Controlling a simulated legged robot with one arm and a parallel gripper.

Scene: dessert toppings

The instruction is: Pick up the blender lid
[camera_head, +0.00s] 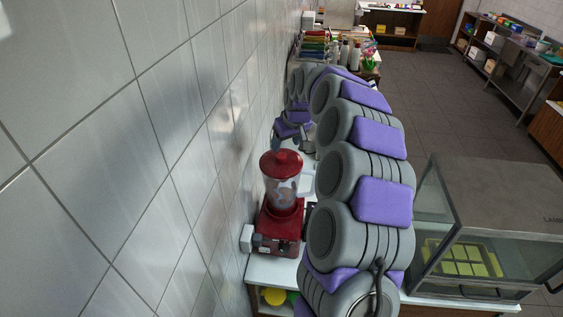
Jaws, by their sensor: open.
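A red blender (281,228) with a clear jar stands on the white counter beside the tiled wall. Its red lid (278,165) sits on top of the jar, with a small knob in the middle. My gripper (293,140) is just beyond the lid in the picture, small and partly hidden by the lid. It is open, and nothing shows between its fingers. I cannot tell whether it touches the lid.
My grey and purple arm hides much of the counter right of the blender. A glass display case (485,215) stands at the right. Bottles (344,52) and stacked coloured items (314,46) are at the back. The tiled wall (150,150) is close on the left.

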